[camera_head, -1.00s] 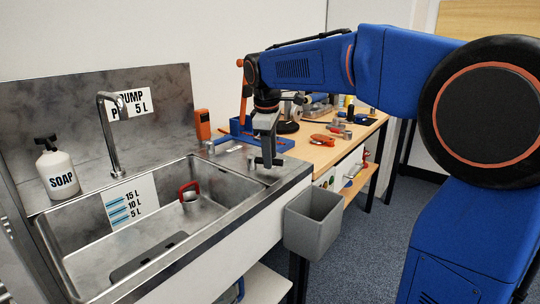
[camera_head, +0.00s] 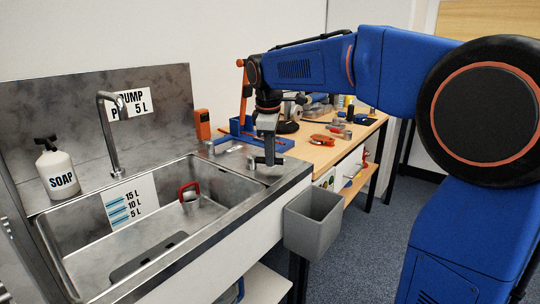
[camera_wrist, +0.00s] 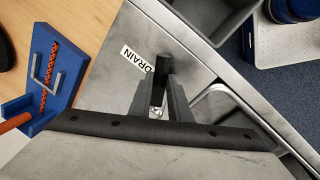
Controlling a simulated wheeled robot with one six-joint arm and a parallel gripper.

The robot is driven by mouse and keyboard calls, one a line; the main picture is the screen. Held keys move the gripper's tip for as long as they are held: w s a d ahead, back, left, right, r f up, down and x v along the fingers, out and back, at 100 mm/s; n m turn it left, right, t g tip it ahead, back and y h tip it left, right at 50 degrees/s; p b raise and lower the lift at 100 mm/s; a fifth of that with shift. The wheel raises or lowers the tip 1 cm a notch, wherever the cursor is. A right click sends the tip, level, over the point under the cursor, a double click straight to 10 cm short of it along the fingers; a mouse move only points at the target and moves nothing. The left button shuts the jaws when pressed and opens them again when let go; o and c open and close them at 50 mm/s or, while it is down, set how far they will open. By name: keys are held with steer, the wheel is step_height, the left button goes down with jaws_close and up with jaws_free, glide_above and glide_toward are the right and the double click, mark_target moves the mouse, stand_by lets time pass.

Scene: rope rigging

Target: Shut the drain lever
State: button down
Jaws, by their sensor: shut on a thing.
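The drain lever (camera_head: 279,161) is a small dark handle on the metal counter at the sink's right end. In the wrist view its dark end (camera_wrist: 163,62) shows between and just beyond my fingertips, beside the DRAIN label (camera_wrist: 137,59). My gripper (camera_head: 268,148) points straight down over the lever and is shut on it. In the wrist view my gripper's two fingers (camera_wrist: 161,88) close in around the lever. Part of the lever is hidden by the fingers. The steel sink basin (camera_head: 140,245) lies to the left.
A grey bin (camera_head: 312,225) hangs at the counter's front right. A faucet (camera_head: 108,130) and a soap bottle (camera_head: 57,170) stand behind the sink. The wooden workbench (camera_head: 325,155) behind holds tools and a blue holder (camera_wrist: 52,75).

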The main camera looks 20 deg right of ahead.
steer(key=n, duration=0.1)
steer(key=w+n, duration=0.1)
steer(key=n, duration=0.1)
steer(key=shift+w+d+y, duration=0.3)
steer(key=shift+d, duration=0.1)
steer(key=n, duration=0.1)
steer(key=w+n, duration=0.1)
steer(key=n, duration=0.1)
steer(key=shift+w+y, duration=0.25)
steer(key=shift+y, duration=0.05)
steer(key=w+n, duration=0.1)
steer(key=n, duration=0.2)
steer(key=shift+w+y, duration=0.3)
steer(key=shift+w, duration=0.1)
steer(key=shift+w+a+n, duration=0.2)
steer(key=shift+w+n, duration=0.15)
steer(key=shift+n, duration=0.45)
steer(key=shift+w+a+n, duration=0.2)
steer(key=shift+w+n, duration=0.1)
steer(key=shift+n, duration=0.5)
steer(key=shift+y, duration=0.3)
steer(key=c, duration=1.6)
jaws_free()
steer(key=shift+c, duration=0.2)
steer(key=v, duration=1.7)
steer(key=shift+w+r, duration=0.15)
steer(key=shift+r, duration=0.1)
